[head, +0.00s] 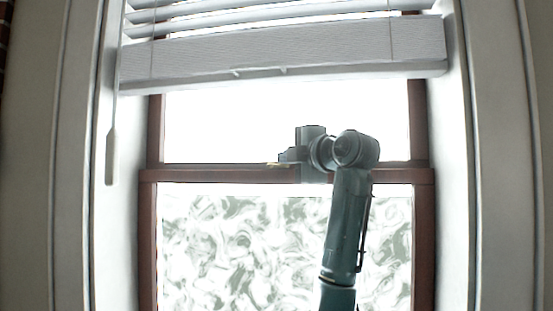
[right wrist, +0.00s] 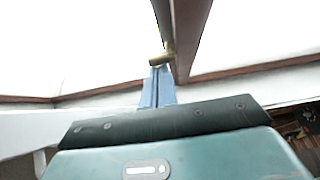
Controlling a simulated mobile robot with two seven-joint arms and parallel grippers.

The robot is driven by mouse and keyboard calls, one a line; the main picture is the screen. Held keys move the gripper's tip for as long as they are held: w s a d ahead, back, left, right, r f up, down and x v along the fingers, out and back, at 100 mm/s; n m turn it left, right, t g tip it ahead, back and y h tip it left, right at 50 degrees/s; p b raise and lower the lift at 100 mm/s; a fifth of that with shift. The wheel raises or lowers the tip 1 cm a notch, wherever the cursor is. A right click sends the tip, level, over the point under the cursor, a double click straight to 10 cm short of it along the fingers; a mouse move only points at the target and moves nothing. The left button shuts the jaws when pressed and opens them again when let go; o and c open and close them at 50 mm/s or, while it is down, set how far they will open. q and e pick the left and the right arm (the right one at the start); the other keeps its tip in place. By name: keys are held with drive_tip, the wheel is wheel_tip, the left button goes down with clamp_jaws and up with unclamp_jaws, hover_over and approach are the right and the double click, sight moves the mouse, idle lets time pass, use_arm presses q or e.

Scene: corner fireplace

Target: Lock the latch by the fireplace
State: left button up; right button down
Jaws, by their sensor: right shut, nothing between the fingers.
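A small brass-coloured latch (right wrist: 157,60) sits on the red-brown window rail in the right wrist view. In the head view only a thin light sliver of the latch (head: 273,164) shows at the middle rail, left of my gripper. My right gripper (head: 284,156) is raised in front of the window at the height of that rail. In the right wrist view its blue-grey fingers (right wrist: 161,72) are shut and empty. Their tips are right at the latch; I cannot tell if they touch it. My left gripper is not in view.
A white slatted blind (head: 280,50) hangs across the top of the window. Its cord handle (head: 111,157) hangs at the left. The lower pane (head: 240,255) is patterned, and white side walls (head: 450,200) flank the window closely.

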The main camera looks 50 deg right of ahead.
use_arm(q)
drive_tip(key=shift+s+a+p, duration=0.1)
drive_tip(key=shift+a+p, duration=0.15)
drive_tip(key=shift+p, duration=0.2)
use_arm(e)
drive_tip(key=d, duration=0.2)
drive_tip(key=d+y, duration=0.1)
drive_tip(key=d, duration=0.1)
drive_tip(key=shift+s+r+n, duration=0.1)
drive_tip(key=shift+s+n, duration=0.2)
drive_tip(key=shift+s, duration=0.05)
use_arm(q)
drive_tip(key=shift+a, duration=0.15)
use_arm(e)
drive_tip(key=shift+d+r, duration=0.15)
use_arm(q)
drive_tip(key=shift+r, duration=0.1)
